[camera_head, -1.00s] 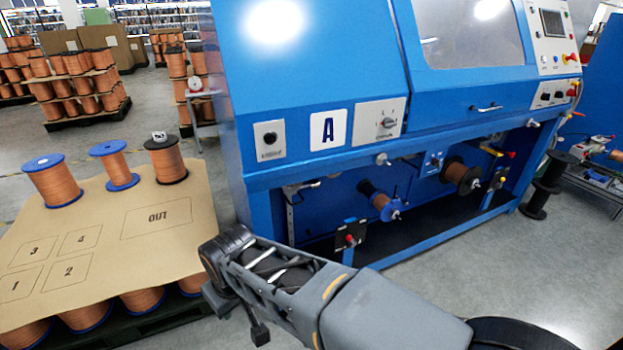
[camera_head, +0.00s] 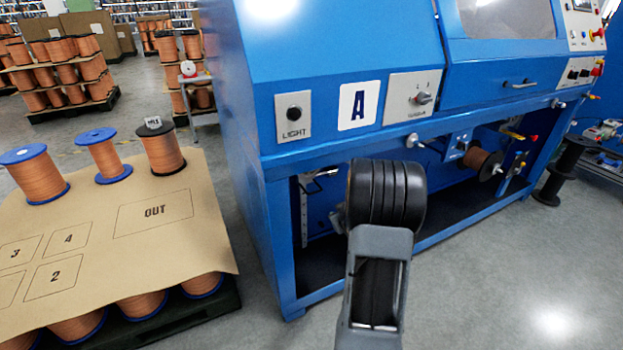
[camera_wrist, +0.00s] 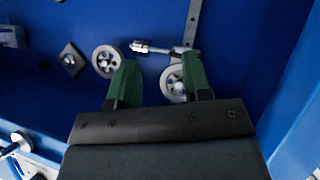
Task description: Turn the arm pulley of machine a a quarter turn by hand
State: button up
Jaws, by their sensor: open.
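Machine A (camera_head: 250,90) is a large blue cabinet with an "A" plate (camera_head: 358,104). In the wrist view two pale grey spoked pulleys show against its blue inside: a left pulley (camera_wrist: 101,62) and a right pulley (camera_wrist: 168,77). The right one sits just below a metal rod (camera_wrist: 150,48), near a vertical scale strip (camera_wrist: 193,20); I cannot tell for sure which is the arm pulley. My gripper (camera_wrist: 158,70) is open with two green fingers. The right finger covers part of the right pulley; contact cannot be told. In the head view my arm hides the gripper.
The blue frame post (camera_head: 282,245) stands left of my arm, and the cabinet's lower edge (camera_head: 480,125) is above the bay. A copper spool (camera_head: 483,163) is further right. A spool pallet with a brown sheet (camera_head: 110,240) is at left.

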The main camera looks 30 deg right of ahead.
jog(key=w+a+r+n+t+y, duration=0.1)
jog(key=w+r+n+t+y, duration=0.1)
jog(key=w+r+n+t, duration=0.35)
jog(key=w+d+r+m+t+b, duration=0.1)
jog(key=w+b, duration=0.2)
jog(key=w, duration=0.9)
jog(key=shift+d+m, duration=0.15)
jog(key=shift+m, duration=0.2)
jog(key=shift+r+t, duration=0.1)
jog(key=shift+t, duration=0.15)
jog(key=shift+c, duration=0.4)
grip_shut()
